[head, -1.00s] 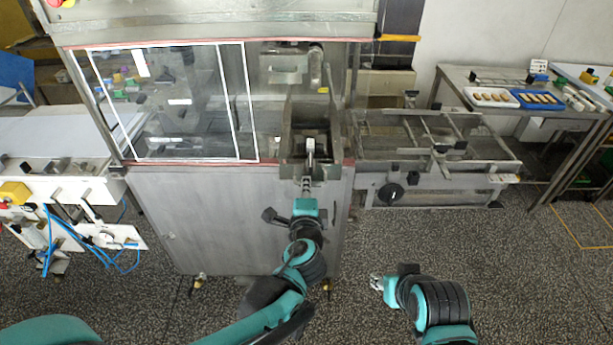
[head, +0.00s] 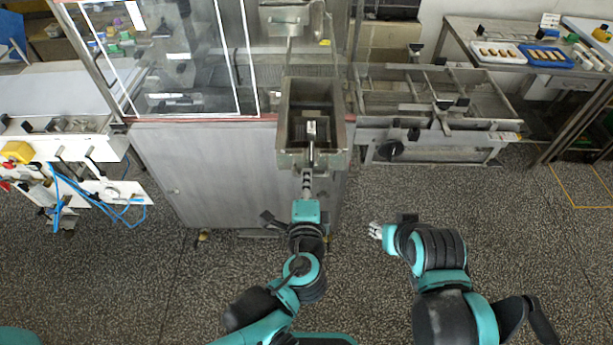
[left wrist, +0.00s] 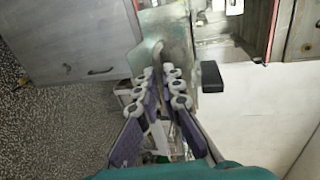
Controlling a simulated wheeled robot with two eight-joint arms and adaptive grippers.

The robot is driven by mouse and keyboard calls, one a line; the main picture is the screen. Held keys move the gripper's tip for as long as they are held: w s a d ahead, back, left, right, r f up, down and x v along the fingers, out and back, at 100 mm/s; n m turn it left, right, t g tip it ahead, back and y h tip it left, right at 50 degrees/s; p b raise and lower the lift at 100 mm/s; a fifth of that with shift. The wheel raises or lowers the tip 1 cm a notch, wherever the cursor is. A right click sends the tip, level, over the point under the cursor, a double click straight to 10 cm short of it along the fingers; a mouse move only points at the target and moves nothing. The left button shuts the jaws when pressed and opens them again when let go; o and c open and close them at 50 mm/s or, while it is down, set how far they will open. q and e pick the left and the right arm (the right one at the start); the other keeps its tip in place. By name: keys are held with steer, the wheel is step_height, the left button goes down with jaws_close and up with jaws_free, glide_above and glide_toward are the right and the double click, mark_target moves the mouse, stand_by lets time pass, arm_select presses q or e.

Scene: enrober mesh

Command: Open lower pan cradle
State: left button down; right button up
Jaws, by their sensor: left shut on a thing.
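The lower pan cradle (head: 285,135) is a grey metal box, open at the top, standing out past the front of the machine in the head view. A pale bar lies along its middle, and its inside is dark. My left gripper (head: 308,178) is at the cradle's front end, shut on its handle. The handle is mostly hidden by the fingers. In the left wrist view the fingers (left wrist: 163,78) come together against a worn greenish metal part (left wrist: 148,52). My right gripper (head: 376,231) hangs over the floor, apart from the machine; its jaw opening is too small to judge.
A metal cabinet front (head: 215,175) lies below the cradle. A slatted conveyor frame (head: 385,105) stands to the right, and a bench (head: 470,30) with trays is beyond it. A white table with blue hoses (head: 75,185) is at left. The floor in front is clear.

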arm_select(q)
steer(key=c, duration=2)
jaws_free()
steer(key=shift+s+f, duration=0.15)
steer(key=shift+c, duration=0.2)
steer(key=shift+o, duration=0.5)
steer(key=shift+s, duration=0.15)
steer(key=v, duration=1.2)
steer(key=shift+a, duration=0.1)
steer(key=w+a+f+n+g, duration=0.1)
steer(key=a+f+n+g, duration=0.1)
steer(key=a+n, duration=0.3)
steer(key=a+f+n+g, duration=0.3)
steer(key=a+n, duration=0.3)
steer(key=n, duration=0.1)
steer(key=w+a+f+n+g+b, duration=0.1)
steer(key=a+f+n+g, duration=0.2)
steer(key=a+n, duration=0.3)
steer(key=shift+w, duration=0.3)
